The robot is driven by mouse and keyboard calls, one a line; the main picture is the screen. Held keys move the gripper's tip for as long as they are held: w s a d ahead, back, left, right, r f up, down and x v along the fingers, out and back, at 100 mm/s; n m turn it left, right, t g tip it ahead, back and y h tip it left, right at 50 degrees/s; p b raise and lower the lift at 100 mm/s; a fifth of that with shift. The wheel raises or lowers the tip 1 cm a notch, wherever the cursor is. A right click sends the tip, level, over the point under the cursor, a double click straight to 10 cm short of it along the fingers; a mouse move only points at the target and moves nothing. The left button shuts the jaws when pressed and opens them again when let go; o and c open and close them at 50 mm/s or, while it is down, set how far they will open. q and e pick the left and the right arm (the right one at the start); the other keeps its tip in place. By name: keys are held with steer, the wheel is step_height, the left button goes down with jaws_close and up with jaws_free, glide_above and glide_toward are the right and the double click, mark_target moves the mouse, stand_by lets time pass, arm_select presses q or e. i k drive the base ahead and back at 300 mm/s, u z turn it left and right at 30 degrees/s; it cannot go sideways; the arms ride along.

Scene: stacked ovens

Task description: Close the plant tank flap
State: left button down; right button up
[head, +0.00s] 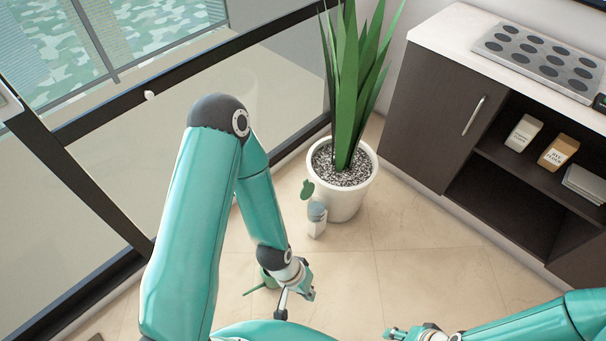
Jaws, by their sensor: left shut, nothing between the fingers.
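A white pot (343,205) with a tall green plant (352,90) stands on the floor near the middle. A small pale tank with a blue-grey upper part (317,219) is at its front left side. A green leaf-shaped piece (307,189), which looks like the flap, stands up above the tank, apparently open. My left gripper (298,300) is shut and empty, below and in front of the tank and apart from it. My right gripper (393,333) is at the bottom edge, farther from the pot; its fingers are too small to judge.
A dark cabinet (425,115) with a white top and open shelves stands at right. A dark-framed window (170,140) is at left. A green object with a thin spout (265,284) is partly hidden behind my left gripper. Tiled floor (420,265) is clear before the cabinet.

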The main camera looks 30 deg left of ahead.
mark_target(309, 188)
steer(key=z, duration=0.05)
steer(key=i, duration=0.95)
steer(key=u, duration=0.1)
